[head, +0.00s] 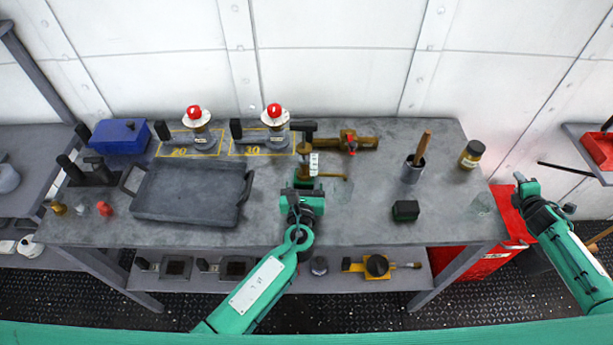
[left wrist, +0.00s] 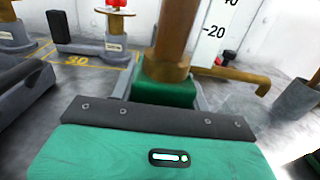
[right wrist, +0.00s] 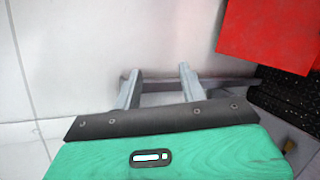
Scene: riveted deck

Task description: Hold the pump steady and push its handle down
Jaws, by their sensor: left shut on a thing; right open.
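The pump (head: 303,147) stands on the grey bench near its middle. It has an upright brass body, which also shows in the left wrist view (left wrist: 175,38), a black handle (head: 303,126) on top, a white scale plate (head: 314,163) and a brass spout (head: 335,176). My left gripper (head: 303,184) is shut on the pump low down, with a finger on either side of a green part under the brass flange. The handle is out of the left wrist view. My right gripper (head: 520,180) is open and empty, off the bench's right end, away from the pump.
A brass valve piece (head: 352,143) with a red knob lies behind the pump. A grey tray (head: 188,197) and two red-topped items (head: 193,113) stand left. A grey cup (head: 412,171) with a wooden stick, a jar (head: 472,154) and a black-green block (head: 405,211) stand right.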

